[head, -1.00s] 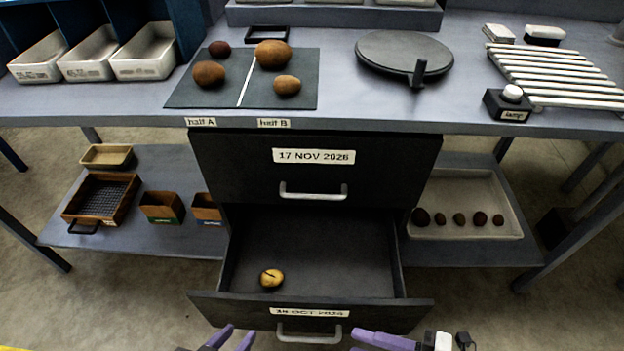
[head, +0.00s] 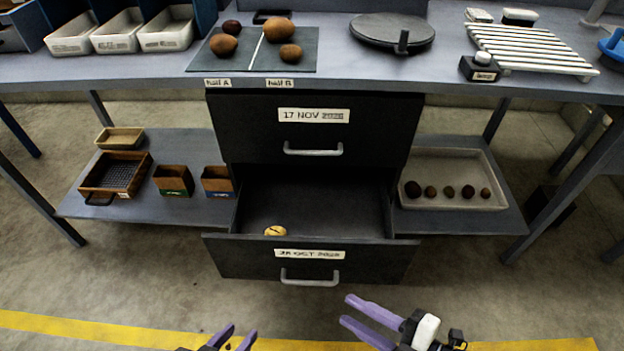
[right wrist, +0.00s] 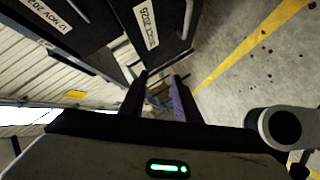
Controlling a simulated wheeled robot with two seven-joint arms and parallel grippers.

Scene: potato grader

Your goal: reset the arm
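My left gripper (head: 239,337) is at the bottom edge of the head view, its two purple fingers apart with nothing between them. My right gripper (head: 346,309) is to its right, below the lower drawer's handle. It is open and empty, and its parted fingers also show in the right wrist view (right wrist: 160,95). Both grippers are clear of the bench. The lower drawer (head: 310,263) stands pulled out, with a yellow potato (head: 275,231) partly hidden behind its front. The upper drawer (head: 310,135) is shut.
The bench top (head: 150,74) carries a dark mat (head: 280,63) with several potatoes, a round plate (head: 392,29) and a white slatted rack (head: 530,50). Below are small boxes on the left and a tray (head: 450,201) of dark potatoes on the right. Bare floor and a yellow line (head: 90,331) lie in front.

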